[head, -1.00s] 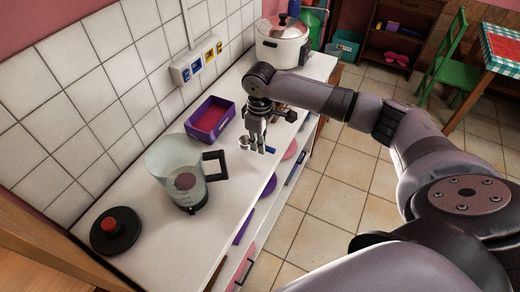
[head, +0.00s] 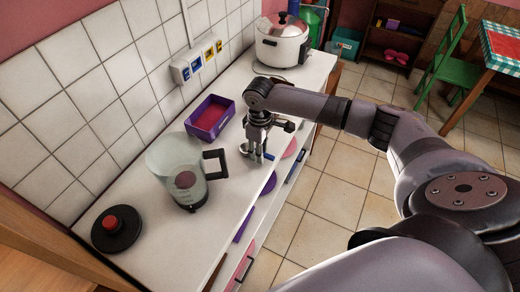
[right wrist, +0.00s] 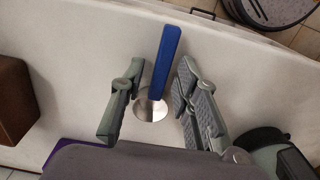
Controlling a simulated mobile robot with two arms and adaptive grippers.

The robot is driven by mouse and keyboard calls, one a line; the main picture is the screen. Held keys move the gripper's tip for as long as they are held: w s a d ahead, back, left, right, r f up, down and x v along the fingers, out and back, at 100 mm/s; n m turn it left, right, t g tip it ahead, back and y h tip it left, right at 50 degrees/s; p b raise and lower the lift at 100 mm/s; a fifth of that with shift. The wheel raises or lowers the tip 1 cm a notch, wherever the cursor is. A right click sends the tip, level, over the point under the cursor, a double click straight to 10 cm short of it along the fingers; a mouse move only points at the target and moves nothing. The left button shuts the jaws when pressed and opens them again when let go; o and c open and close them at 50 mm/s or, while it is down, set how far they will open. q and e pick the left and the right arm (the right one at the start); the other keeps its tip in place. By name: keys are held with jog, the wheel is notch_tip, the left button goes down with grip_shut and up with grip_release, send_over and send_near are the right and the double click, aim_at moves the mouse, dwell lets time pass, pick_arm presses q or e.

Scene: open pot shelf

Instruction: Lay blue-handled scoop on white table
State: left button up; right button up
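The blue-handled scoop (right wrist: 166,62) has a flat blue handle and a shiny round metal bowl (right wrist: 150,108). It appears to lie on the white table (right wrist: 70,60). In the head view the scoop's bowl (head: 246,149) shows left of my right gripper (head: 257,158), partly hidden by it. My right gripper is right at the scoop; in the right wrist view its fingers (right wrist: 160,72) are apart on either side of the handle, with gaps on both sides. The white table also shows in the head view (head: 226,192). My left gripper is not in view.
A clear pitcher (head: 162,158) with a black handle stands left of the scoop. A black lid with a red knob (head: 117,231) lies nearer. A purple tray (head: 222,132) sits by the wall, and a white cooker (head: 282,47) stands at the far end.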

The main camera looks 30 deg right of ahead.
notch_tip(320, 180, up, 12)
jog(key=b, duration=0.2)
jog(key=shift+r, duration=0.2)
dwell(0.3)
